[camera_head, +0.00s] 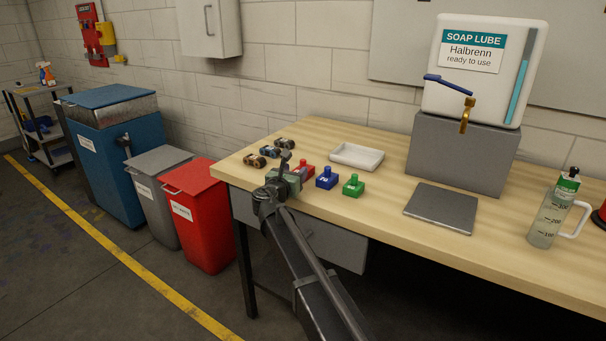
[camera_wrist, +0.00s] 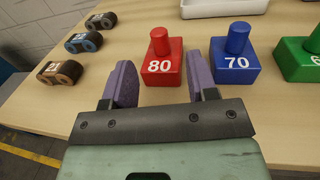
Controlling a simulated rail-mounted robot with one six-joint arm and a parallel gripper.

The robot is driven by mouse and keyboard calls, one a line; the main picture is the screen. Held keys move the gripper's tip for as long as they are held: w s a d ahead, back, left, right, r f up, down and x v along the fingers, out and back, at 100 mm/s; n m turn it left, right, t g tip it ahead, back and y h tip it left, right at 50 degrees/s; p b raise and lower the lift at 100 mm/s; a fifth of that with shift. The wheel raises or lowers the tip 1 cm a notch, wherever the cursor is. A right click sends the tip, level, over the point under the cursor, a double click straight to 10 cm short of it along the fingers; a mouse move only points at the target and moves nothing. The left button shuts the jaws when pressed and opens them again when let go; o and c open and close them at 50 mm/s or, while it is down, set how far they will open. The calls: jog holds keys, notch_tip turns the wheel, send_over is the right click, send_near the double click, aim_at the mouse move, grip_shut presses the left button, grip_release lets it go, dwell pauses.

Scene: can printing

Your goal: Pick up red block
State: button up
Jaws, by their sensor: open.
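The red block (camera_wrist: 162,68) has a round knob on top and the number 80 on its front. It stands upright on the wooden table and also shows in the head view (camera_head: 304,170), partly hidden by my gripper. My gripper (camera_wrist: 158,82) is open and empty, with its two purple fingers apart. In the wrist view the red block appears between and beyond the fingertips, and I cannot tell whether either finger touches it. In the head view my gripper (camera_head: 286,165) is at the table's front left, by the red block.
A blue block (camera_wrist: 236,66) marked 70 stands close on the right, with a green block (camera_wrist: 302,66) beyond it. Several dark rollers (camera_wrist: 84,42) lie to the left. A white tray (camera_head: 357,156) is behind the blocks. A grey plate (camera_head: 441,208) lies farther right.

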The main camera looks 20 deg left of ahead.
aim_at(302, 163)
jog(key=w, duration=0.5)
jog(key=shift+w+d, duration=0.1)
jog(key=shift+w, duration=0.15)
jog(key=shift+s, duration=0.1)
grip_shut()
notch_tip(302, 163, up, 20)
jog(key=p, duration=2)
